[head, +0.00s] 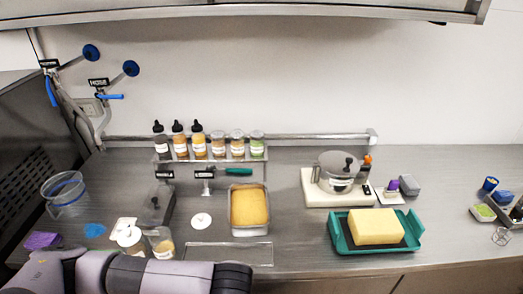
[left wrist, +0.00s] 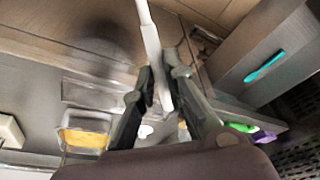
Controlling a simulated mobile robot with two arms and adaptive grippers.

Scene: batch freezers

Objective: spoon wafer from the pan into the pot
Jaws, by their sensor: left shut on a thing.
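A rectangular metal pan (head: 234,226) holds a level yellow-orange filling (head: 249,206), which I take to be the wafer. The pan also shows in the left wrist view (left wrist: 85,119), at the left. A round steel pot (head: 324,172) with a dark knob or handle stands on a white base right of the pan. In the left wrist view my left gripper (left wrist: 164,82) is shut on a slim pale handle (left wrist: 150,38), probably the spoon's; its bowl is not clear. In the head view my left arm is at the bottom left; its fingers are hidden. My right gripper is not in view.
A teal tray (head: 341,238) with a yellow block sits before the pot. Several bottles and jars (head: 198,143) line a rack behind the pan. Dark and clear containers (head: 160,242) stand left of the pan.

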